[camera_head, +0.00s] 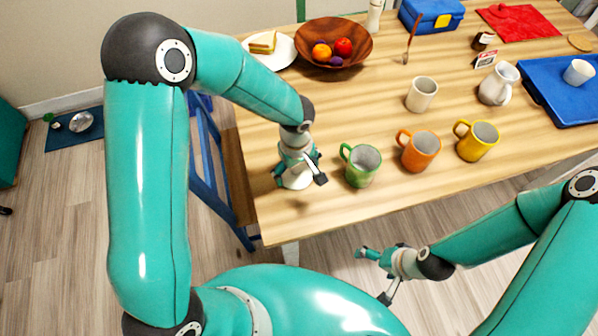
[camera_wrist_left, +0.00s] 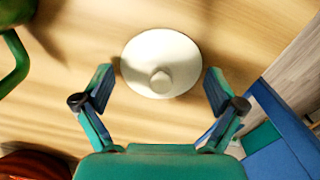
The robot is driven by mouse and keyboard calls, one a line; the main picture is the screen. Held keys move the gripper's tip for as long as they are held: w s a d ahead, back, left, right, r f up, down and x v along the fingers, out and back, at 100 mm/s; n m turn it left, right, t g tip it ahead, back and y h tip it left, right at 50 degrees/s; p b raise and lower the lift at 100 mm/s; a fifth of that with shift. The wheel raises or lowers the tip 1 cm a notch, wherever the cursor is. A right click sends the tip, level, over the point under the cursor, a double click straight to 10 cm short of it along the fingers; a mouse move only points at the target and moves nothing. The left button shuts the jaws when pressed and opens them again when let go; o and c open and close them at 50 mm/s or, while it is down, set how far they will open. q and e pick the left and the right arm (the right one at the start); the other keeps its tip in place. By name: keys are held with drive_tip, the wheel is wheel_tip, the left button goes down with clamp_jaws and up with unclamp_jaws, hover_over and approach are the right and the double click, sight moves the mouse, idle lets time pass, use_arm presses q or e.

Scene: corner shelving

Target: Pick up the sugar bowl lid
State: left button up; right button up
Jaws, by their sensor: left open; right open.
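The sugar bowl lid (camera_wrist_left: 148,56) is a white disc with a small round knob, seen from above in the left wrist view. White also shows under my left gripper in the head view, near the table's left front; I cannot tell whether a bowl is under the lid. My left gripper (camera_head: 299,175) is open and points down above it. In the left wrist view the fingers of this gripper (camera_wrist_left: 159,82) stand on either side of the disc, apart from it. My right gripper (camera_head: 373,276) is open and empty, in front of the table's front edge.
A green mug (camera_head: 361,168) stands close right of my left gripper, then an orange mug (camera_head: 420,153) and a yellow mug (camera_head: 478,142). A wooden fruit bowl (camera_head: 350,68) and a sandwich plate (camera_head: 284,54) are behind. A blue chair (camera_head: 208,165) stands at the table's left.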

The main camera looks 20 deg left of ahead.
use_arm(q)
drive_tip(key=shift+s, duration=0.1)
drive_tip(key=c, duration=1.3)
drive_tip(key=shift+s, duration=0.1)
clamp_jaws()
drive_tip(key=shift+f, duration=0.1)
